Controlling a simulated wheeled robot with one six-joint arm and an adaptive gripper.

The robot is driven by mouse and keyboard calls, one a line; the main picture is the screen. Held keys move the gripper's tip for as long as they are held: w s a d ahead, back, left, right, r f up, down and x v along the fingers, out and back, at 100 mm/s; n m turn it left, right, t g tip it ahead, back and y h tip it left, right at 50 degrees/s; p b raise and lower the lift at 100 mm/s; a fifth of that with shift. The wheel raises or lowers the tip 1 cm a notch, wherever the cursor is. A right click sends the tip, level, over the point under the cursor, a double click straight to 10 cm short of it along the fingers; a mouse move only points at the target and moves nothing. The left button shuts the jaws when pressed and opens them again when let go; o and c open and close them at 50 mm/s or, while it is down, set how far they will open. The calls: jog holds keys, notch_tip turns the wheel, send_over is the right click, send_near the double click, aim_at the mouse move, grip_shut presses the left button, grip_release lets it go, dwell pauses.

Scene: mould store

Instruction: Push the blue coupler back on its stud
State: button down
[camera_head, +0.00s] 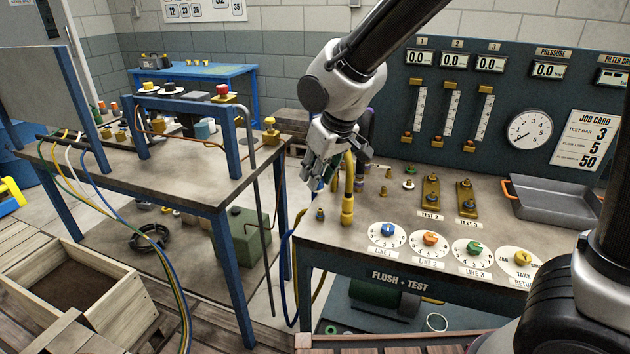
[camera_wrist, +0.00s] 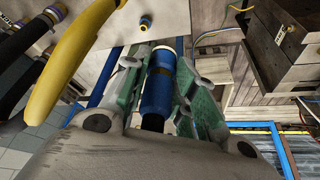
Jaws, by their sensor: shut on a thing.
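In the wrist view the blue coupler (camera_wrist: 158,88), a blue cylinder with a brass-coloured band and a dark end, lies between the green-padded fingers of my gripper (camera_wrist: 160,75). The fingers are shut on it. In the head view my gripper (camera_head: 322,168) hangs above the left end of the flush-test bench, and the coupler is mostly hidden by the fingers. A small stud (camera_head: 320,214) stands bare on the bench's left front corner, below the gripper. A stud on the bench top also shows in the wrist view (camera_wrist: 145,23), apart from the coupler.
A yellow coupler (camera_head: 347,208) with a yellow hose stands close right of the bare stud; the hose (camera_wrist: 78,52) crosses the wrist view's left. More studs (camera_head: 383,192), dials (camera_head: 387,233) and a grey tray (camera_head: 552,203) occupy the bench. A blue-legged table (camera_head: 195,187) stands left across a gap.

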jog(key=w, duration=0.5)
jog(key=f, duration=0.4)
jog(key=d+f, duration=0.1)
jog(key=f, duration=0.2)
jog(key=shift+f, duration=0.8)
jog(key=shift+f, duration=1.5)
dwell(2.5)
jog(key=c, duration=1.1)
grip_release()
jog(key=shift+v, duration=5.95)
